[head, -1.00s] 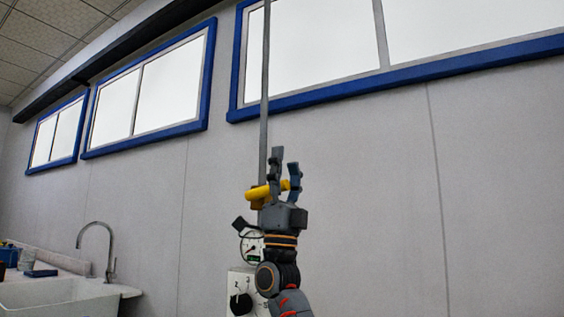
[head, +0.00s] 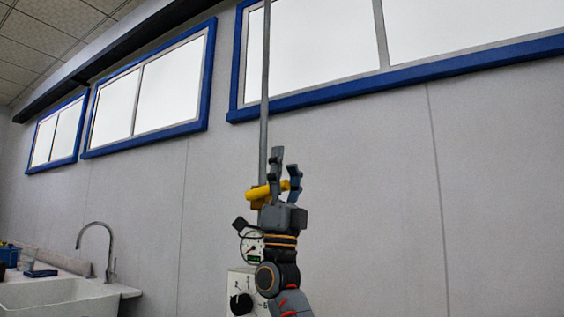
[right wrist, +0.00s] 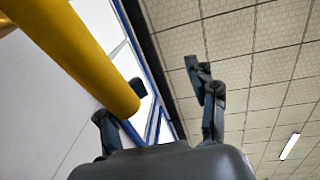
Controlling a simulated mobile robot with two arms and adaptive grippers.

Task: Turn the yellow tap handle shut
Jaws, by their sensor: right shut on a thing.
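The yellow tap handle (head: 259,192) is a short bar on the thin grey upright pipe (head: 263,140), in the middle of the head view. It lies nearly level, its right end a little higher. My right gripper (head: 285,168) points up at its right part and is shut on it, with fingers around its right end. In the right wrist view the handle (right wrist: 85,55) comes in large from the upper left, against the left finger of the gripper (right wrist: 166,77). That finger is partly hidden behind it. My left gripper is in neither view.
Below the handle are a round gauge (head: 252,247) and a white box with a black knob (head: 241,304), both partly covered by my right arm. A sink (head: 60,293) with a curved faucet (head: 108,240) stands at lower left. The wall to the right is clear.

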